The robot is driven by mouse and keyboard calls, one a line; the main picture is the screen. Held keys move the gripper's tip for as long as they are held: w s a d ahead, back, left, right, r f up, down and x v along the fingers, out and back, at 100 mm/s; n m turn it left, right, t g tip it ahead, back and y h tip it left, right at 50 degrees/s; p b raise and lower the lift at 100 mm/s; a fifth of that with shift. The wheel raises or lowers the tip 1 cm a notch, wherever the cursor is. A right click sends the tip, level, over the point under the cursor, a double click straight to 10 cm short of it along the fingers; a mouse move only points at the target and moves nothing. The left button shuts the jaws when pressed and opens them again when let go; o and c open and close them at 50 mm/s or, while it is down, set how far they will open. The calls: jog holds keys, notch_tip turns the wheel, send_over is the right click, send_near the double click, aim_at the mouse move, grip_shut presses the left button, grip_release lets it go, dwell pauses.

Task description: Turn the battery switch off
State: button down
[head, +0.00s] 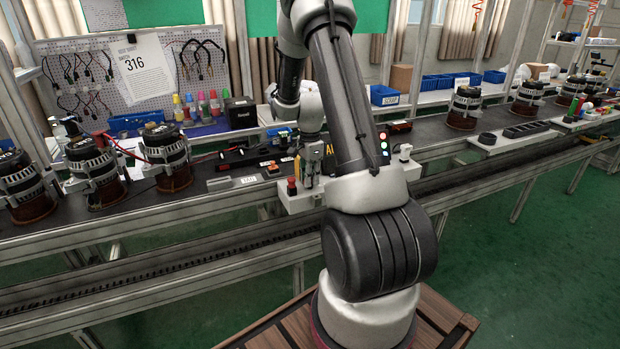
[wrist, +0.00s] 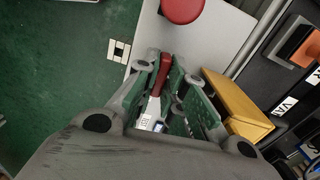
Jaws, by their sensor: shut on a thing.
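In the wrist view my gripper (wrist: 163,78) has its fingers shut on a slim red handle (wrist: 157,66), which looks like the battery switch. The handle stands over a pale grey panel (wrist: 205,45), and its lower part is hidden by the fingers. Its on or off position cannot be read. In the head view my gripper (head: 312,168) points down at the front panel (head: 298,203) on the bench edge. The handle is hidden there.
A round red button (wrist: 182,9) is close to the fingers, also seen in the head view (head: 291,184). A yellow block (wrist: 237,103) stands close beside the fingers. Alternators (head: 168,158) line the bench. Green floor (wrist: 60,60) lies beyond the panel edge.

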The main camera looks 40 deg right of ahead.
jog(key=n, duration=0.3)
jog(key=shift+n, duration=0.4)
jog(key=n, duration=0.4)
jog(key=shift+n, duration=0.3)
jog(key=n, duration=0.4)
jog(key=shift+n, duration=2.4)
jog(key=c, duration=1.5)
grip_release()
